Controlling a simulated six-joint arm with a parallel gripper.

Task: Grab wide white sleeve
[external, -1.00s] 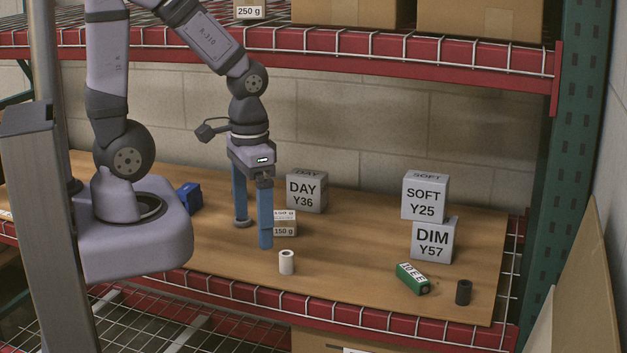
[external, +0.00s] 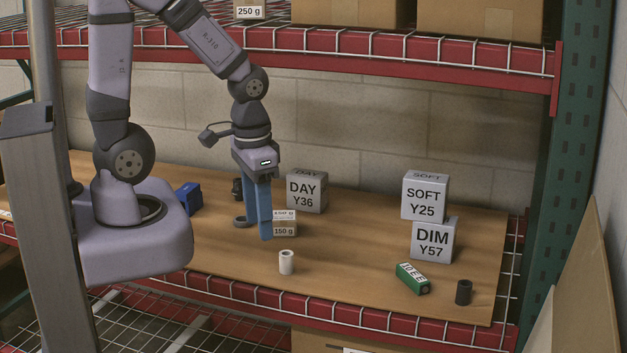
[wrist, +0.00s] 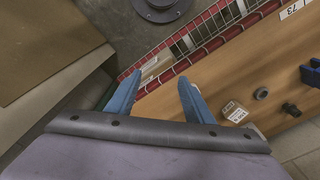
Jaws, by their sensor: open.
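The white sleeve (external: 286,262) is a short, upright, hollow cylinder near the front edge of the wooden shelf board in the external view. I cannot make it out clearly in the wrist view. My gripper (external: 258,231) is to the left of the sleeve and above it, with its blue fingers pointing down and nothing between them. In the wrist view the fingers of my gripper (wrist: 158,77) are apart and empty.
The DAY box (external: 307,191) is behind. At right are the DIM box (external: 432,241), a green block (external: 412,278) and a black sleeve (external: 463,292). A red shelf overhangs.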

